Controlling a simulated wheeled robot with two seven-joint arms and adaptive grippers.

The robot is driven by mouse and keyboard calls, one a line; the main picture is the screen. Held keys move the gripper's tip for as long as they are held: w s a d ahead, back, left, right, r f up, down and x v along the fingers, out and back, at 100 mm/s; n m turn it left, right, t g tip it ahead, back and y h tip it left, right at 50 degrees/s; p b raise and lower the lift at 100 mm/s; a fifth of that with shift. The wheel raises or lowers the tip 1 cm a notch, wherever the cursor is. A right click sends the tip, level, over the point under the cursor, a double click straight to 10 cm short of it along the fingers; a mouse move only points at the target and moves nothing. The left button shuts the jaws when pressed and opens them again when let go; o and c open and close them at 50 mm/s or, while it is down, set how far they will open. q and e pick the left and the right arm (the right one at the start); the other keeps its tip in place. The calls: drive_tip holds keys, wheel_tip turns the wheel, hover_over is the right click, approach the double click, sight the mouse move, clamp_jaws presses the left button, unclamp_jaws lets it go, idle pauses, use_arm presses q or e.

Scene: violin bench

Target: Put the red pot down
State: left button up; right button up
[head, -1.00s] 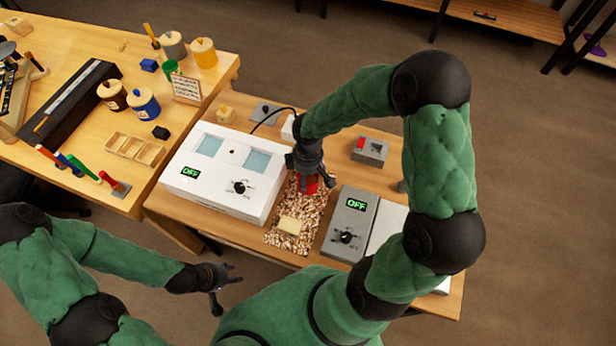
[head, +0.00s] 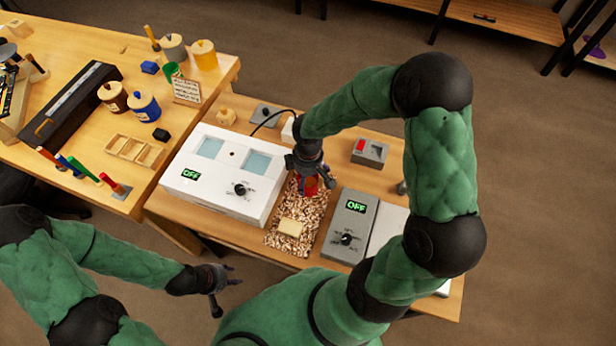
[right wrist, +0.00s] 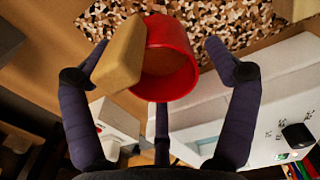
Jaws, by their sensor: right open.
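The red pot (head: 310,186) is at the far end of the speckled mat, mostly hidden under my right gripper (head: 308,176) in the head view. In the right wrist view the pot (right wrist: 170,62) shows a red rim, a brownish inside and a tan block-like part at its left side. The fingers of my right gripper (right wrist: 158,78) are spread open around the pot, with gaps at the left and right. Whether the pot's base rests flat on the mat is hidden. My left gripper (head: 226,284) is open and empty, low in front of the bench.
A grey unit with a red switch (head: 370,151) is behind.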

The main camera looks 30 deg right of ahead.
wheel_tip(320, 180, up, 11)
drive_tip(key=p, duration=0.3)
drive_tip(key=shift+r, duration=0.2)
